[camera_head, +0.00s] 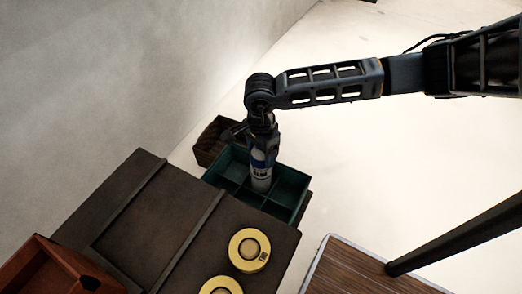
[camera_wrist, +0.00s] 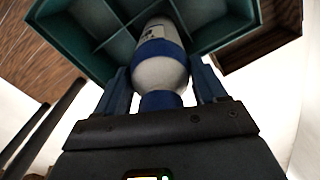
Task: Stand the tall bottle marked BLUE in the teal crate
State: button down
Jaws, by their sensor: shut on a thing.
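A tall white bottle with blue bands (camera_wrist: 158,70) is between the fingers of my gripper (camera_wrist: 160,97) in the wrist view. My gripper is shut on its neck end. In the head view the bottle (camera_head: 261,178) hangs upright below my gripper (camera_head: 262,148), at the teal crate. The teal crate (camera_head: 293,178) has inner dividers, and its rim and walls also show in the wrist view (camera_wrist: 72,38). The bottle's lower end is over or inside a compartment; I cannot tell whether it touches the crate floor. A label with dark print is partly visible on the bottle.
A dark brown box (camera_head: 211,140) stands behind the crate. A dark bench (camera_head: 150,222) with raised strips holds two yellow round items (camera_head: 249,250), left of and in front of the crate. A reddish-brown tray (camera_head: 50,268) is at the lower left. A wooden-topped surface (camera_head: 345,268) lies lower right.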

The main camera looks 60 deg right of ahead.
jog(key=shift+f, duration=0.15)
jog(key=shift+c, duration=0.4)
grip_release()
notch_tip(320, 180, up, 12)
jog(key=shift+r+p, duration=0.15)
jog(key=shift+p, duration=0.3)
